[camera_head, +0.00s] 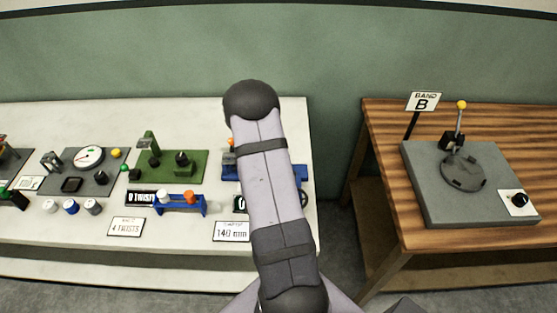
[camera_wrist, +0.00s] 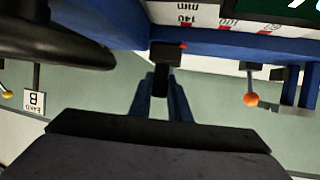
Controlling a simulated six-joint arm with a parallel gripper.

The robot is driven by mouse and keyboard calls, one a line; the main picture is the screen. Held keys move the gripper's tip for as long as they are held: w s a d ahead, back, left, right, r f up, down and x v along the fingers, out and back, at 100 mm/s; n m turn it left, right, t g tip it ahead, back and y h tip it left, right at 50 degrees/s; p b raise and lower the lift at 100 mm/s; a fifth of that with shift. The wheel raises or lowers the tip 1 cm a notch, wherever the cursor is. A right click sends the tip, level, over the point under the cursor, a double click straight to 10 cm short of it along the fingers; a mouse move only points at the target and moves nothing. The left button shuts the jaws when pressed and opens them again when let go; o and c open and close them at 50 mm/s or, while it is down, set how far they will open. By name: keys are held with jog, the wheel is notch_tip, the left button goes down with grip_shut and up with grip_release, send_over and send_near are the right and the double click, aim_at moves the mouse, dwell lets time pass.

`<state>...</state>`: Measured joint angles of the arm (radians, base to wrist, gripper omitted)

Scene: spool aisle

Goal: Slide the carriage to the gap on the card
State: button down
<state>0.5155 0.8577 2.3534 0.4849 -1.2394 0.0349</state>
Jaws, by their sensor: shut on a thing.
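The blue gap device (camera_head: 230,172) stands at the right end of the white bench, mostly hidden behind my arm. The card (camera_head: 231,231) in front of it reads 140 mm. In the wrist view, which is upside down, a white scale (camera_wrist: 225,20) runs along the blue rail (camera_wrist: 225,42). A small red mark shows beside the black carriage handle (camera_wrist: 166,52). My gripper (camera_wrist: 160,88) is shut on this black handle. The carriage's exact reading on the scale cannot be told. My gripper is hidden in the head view.
A black handwheel (camera_wrist: 50,40) is close to my gripper in the wrist view. A lever with an orange ball (camera_wrist: 251,99) is on the other side. A wooden table (camera_head: 385,150) with a grey lever device (camera_head: 425,185) stands right, across a floor gap.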

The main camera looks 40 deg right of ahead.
jog(key=c, duration=1.7)
grip_release()
jog(key=shift+o, duration=0.2)
jog(key=shift+a, duration=0.1)
jog(key=v, duration=0.5)
jog(key=shift+a+r+b, duration=0.15)
jog(key=shift+r+b, duration=0.05)
jog(key=shift+b, duration=0.15)
jog(key=shift+p+v, duration=0.95)
jog(key=shift+p, duration=0.15)
jog(key=shift+f, duration=0.1)
